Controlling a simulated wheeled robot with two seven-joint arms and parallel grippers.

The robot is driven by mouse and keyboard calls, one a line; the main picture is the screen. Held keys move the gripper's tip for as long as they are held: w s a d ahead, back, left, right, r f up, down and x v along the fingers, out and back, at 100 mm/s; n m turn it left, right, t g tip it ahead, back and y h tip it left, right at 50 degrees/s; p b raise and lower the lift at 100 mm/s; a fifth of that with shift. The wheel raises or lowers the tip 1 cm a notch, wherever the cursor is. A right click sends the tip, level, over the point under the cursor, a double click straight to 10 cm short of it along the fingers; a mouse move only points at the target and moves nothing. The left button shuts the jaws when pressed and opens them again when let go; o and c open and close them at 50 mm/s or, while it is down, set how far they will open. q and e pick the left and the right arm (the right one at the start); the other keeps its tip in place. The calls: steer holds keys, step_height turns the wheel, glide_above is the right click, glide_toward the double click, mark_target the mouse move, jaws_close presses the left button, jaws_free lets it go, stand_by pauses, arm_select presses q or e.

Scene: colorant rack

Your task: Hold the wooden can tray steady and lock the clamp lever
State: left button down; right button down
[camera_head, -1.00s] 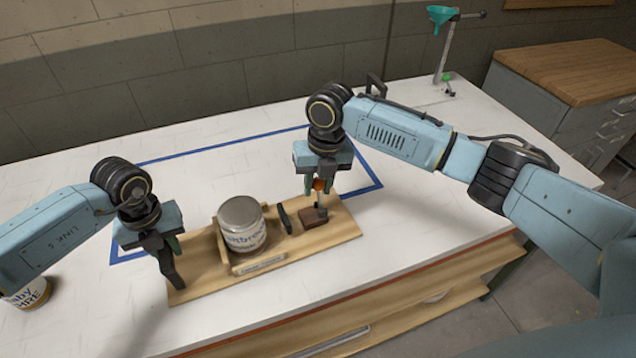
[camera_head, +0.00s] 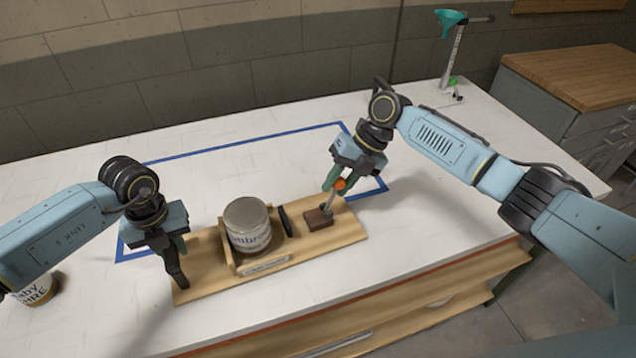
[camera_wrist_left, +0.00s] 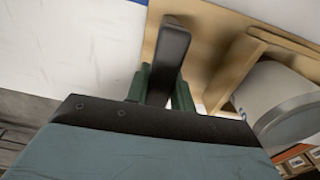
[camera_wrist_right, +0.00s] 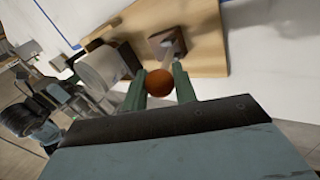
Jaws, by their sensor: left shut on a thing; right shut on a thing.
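The wooden can tray (camera_head: 315,243) lies on the white table, holding a can with a grey lid (camera_head: 247,228) inside a wooden frame. A dark handle (camera_head: 178,266) stands at the tray's left end. My left gripper (camera_head: 172,246) is shut on this handle, which also shows between the fingers in the left wrist view (camera_wrist_left: 168,65). The clamp lever (camera_head: 331,198) rises from a brown block (camera_head: 319,219) at the tray's right and leans right, with an orange knob on top (camera_wrist_right: 159,83). My right gripper (camera_head: 336,180) is shut on the knob. A dark clamp pad (camera_head: 284,219) stands beside the can.
Blue tape (camera_head: 240,147) outlines an area on the table around the tray's back. Another can (camera_head: 38,290) stands at the left, partly behind my left arm. A stand with a teal funnel (camera_head: 451,45) is at the back right. The table right of the tray is clear.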

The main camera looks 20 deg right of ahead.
arm_select(q)
steer(key=shift+a, duration=0.15)
arm_select(e)
steer(key=shift+d+f+y, duration=0.3)
steer(key=shift+d+y, duration=0.25)
steer(key=shift+y, duration=0.05)
steer(key=shift+d+f+y, duration=0.25)
steer(key=shift+d+y, duration=0.3)
steer(key=shift+y, duration=0.05)
steer(key=c, duration=1.1)
jaws_free()
steer(key=shift+c, duration=0.2)
steer(key=shift+a, duration=0.1)
steer(key=shift+r, duration=0.1)
arm_select(q)
steer(key=shift+d, duration=0.2)
steer(key=c, duration=1.1)
jaws_free()
arm_select(e)
steer(key=v, duration=1.2)
